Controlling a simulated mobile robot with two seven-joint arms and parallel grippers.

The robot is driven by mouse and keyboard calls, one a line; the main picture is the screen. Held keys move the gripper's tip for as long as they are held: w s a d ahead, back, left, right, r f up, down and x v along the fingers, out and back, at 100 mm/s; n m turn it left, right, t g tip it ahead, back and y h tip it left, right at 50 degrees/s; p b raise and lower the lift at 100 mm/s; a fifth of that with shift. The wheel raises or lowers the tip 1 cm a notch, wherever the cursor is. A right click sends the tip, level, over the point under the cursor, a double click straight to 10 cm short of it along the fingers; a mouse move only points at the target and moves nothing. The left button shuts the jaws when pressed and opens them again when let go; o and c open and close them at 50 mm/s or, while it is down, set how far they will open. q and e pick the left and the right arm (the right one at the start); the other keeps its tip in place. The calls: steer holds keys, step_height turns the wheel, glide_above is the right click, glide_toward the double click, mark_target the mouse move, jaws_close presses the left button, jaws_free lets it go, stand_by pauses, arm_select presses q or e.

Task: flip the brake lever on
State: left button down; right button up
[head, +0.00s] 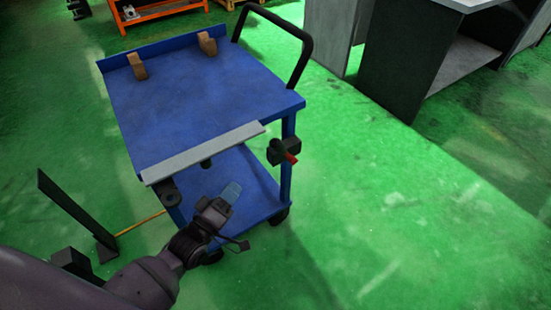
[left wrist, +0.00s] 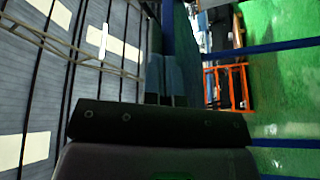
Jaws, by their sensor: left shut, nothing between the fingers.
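The red brake lever (head: 291,158) sticks out from a small black block (head: 276,152) on the right front post of the blue cart (head: 200,85). It tilts down and to the right. My left gripper (head: 232,191) is in front of the cart, left of the lever and lower in the picture, apart from it. Its fingers are shut with nothing between them. In the left wrist view the fingers (left wrist: 165,75) point away from the camera, and I cannot make out the lever there. My right gripper is not in view.
A grey bar (head: 205,152) runs along the cart's front edge. A dark cabinet (head: 405,70) stands at upper right. The green floor right of the cart is clear.

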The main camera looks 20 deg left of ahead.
mark_target(284, 151)
arm_select(q)
steer(key=w+f+n+t+h+b, duration=0.1)
steer(key=w+f+n+t+b, duration=0.2)
steer(key=w+f+n+b, duration=0.2)
step_height(284, 151, down, 7)
steer(key=n+b, duration=0.3)
steer(key=b, duration=0.1)
steer(key=shift+w+d+h, duration=0.2)
steer(key=shift+h, duration=0.1)
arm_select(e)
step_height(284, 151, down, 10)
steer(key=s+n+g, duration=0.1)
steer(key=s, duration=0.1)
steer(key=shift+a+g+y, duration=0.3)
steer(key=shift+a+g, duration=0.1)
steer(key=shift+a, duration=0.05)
arm_select(q)
steer(key=shift+r, duration=0.15)
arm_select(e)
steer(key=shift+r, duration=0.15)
arm_select(q)
steer(key=shift+w, duration=0.1)
